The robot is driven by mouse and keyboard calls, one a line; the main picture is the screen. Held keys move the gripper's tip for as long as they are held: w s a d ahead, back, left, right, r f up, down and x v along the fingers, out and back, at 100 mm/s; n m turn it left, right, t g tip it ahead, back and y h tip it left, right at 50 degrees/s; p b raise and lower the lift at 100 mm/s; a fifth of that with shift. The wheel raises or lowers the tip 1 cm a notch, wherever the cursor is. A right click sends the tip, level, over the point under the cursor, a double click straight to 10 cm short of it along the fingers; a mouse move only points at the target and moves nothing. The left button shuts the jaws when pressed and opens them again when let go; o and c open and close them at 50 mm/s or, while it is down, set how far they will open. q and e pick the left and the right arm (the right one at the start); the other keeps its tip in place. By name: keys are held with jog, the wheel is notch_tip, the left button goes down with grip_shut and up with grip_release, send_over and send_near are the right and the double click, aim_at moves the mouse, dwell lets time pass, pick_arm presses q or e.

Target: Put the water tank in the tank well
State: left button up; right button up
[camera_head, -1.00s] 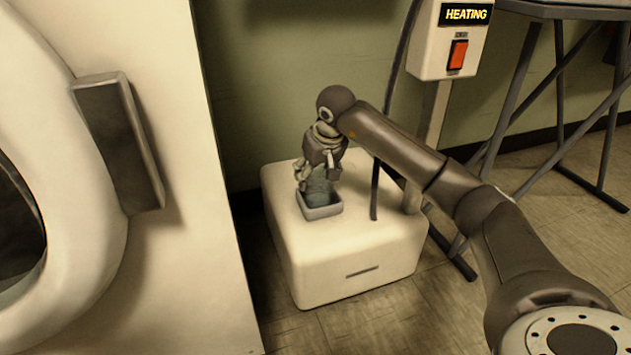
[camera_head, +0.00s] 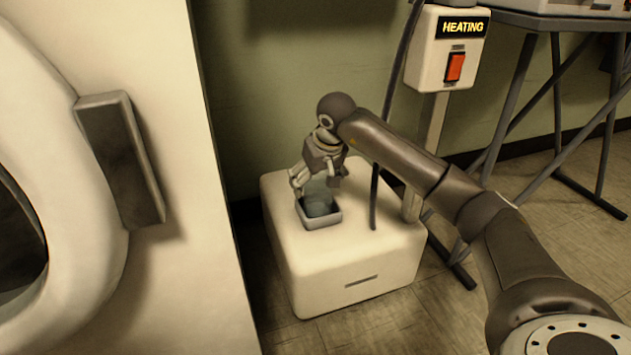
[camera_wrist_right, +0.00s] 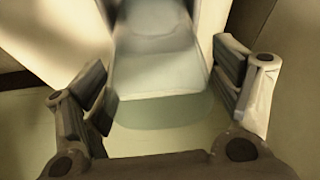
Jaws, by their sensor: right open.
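The water tank (camera_head: 319,205), a translucent bluish box, stands in the tank well, its lower part inside the well's raised rim (camera_head: 323,226). The well is in the top of the white base unit. My right gripper (camera_head: 318,184) is directly over the well, with its fingers open at the tank's upper part. In the right wrist view the tank (camera_wrist_right: 160,65) lies between the two spread fingers, with a gap visible on each side. Whether the tank sits fully on the well's floor is hidden. My left gripper is not in view.
The white base unit (camera_head: 350,262) carries a post with a switch box (camera_head: 447,50) reading HEATING. A dark hose (camera_head: 375,190) rises close to my right arm. A large white appliance (camera_head: 185,270) stands at left. A folding-leg table (camera_head: 560,25) is at right.

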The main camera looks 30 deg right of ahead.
jog(key=p+v, duration=0.6)
jog(key=v, duration=0.5)
